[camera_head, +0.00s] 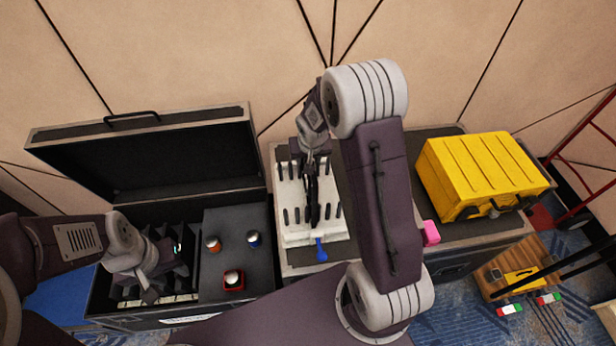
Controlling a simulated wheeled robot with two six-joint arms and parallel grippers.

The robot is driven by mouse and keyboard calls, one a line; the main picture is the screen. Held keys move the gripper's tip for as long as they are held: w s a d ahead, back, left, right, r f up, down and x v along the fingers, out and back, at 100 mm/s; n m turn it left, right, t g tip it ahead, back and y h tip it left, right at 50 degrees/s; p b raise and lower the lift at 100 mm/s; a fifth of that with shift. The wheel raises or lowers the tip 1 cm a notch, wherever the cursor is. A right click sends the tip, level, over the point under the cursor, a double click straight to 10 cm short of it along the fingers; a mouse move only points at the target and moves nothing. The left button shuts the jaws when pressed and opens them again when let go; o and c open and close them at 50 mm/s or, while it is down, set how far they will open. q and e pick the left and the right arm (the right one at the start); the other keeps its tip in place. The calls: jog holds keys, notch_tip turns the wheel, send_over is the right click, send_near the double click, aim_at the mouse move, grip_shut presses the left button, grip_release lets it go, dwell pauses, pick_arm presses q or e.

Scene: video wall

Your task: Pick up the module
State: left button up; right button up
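No single module is clear to me. Dark upright slabs, perhaps modules, stand in the slotted left half of the open black case (262,220); my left arm partly hides them. My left gripper (172,262) is dark and is over or among these slabs. I cannot tell whether it touches one or how far its fingers are apart. My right gripper (313,200) points down over a white rack (290,238) with several dark pegs. Its fingers are small and dark, and their gap is not clear.
The case's raised lid (150,155) stands behind the slots. An orange-topped knob (213,244), a blue one (254,240) and a red one (234,280) sit on its right panel. A yellow toolbox (480,175), pink block (431,233) and blue-handled tool (321,250) lie to the right.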

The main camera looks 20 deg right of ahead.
jog(key=shift+s+r, duration=0.1)
jog(key=shift+s, duration=0.1)
jog(key=shift+f+b, duration=0.25)
jog(key=shift+b, duration=0.05)
dwell(0.4)
grip_shut()
jog(key=shift+w, duration=0.1)
dwell(1.2)
